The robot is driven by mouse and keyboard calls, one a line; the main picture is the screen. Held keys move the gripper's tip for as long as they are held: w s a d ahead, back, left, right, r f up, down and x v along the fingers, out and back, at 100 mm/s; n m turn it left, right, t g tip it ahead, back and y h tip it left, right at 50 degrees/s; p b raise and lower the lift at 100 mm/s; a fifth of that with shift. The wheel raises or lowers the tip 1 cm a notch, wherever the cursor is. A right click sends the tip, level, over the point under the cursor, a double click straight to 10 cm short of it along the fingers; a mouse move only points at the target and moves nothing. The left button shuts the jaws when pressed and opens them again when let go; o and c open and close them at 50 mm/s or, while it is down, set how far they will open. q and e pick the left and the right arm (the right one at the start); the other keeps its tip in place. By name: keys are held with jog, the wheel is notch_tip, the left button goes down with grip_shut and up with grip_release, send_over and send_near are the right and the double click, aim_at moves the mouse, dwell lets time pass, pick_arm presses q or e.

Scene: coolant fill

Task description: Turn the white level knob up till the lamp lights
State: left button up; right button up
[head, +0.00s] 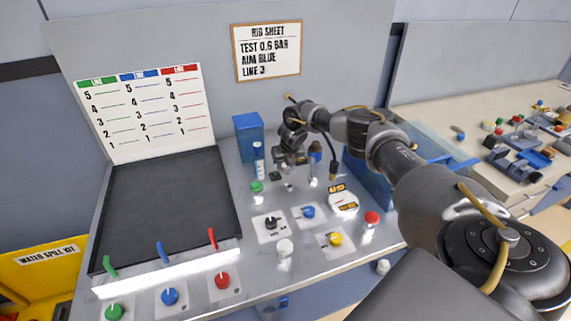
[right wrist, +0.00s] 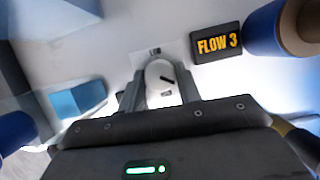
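In the right wrist view the white level knob (right wrist: 162,73), with a dark pointer line on its top, sits between the two fingers of my right gripper (right wrist: 161,88). The fingers lie close along both its sides and look shut on it. In the head view my right gripper (head: 289,160) reaches down to the back of the panel and hides most of the knob. A small dark display reading FLOW 3 (right wrist: 217,43) is beside the knob. I cannot make out which lamp belongs to it or whether it is lit. My left gripper is not in view.
Black (head: 271,222), blue (head: 308,211) and yellow (head: 336,238) knobs stand in front on the panel (head: 250,258). A blue box (head: 248,136) and a brown-topped bottle (head: 315,160) flank the gripper. A dark tray (head: 165,210) and coloured levers are at left.

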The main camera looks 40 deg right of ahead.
jog(key=shift+c, duration=1.4)
jog(key=shift+a+r+m+h+p, duration=0.1)
jog(key=shift+m+h+p, duration=0.2)
jog(key=shift+m, duration=0.5)
jog(key=shift+w+m+g+h, duration=0.1)
jog(key=shift+m+g+h, duration=0.2)
jog(key=shift+m, duration=0.5)
jog(key=o, duration=1)
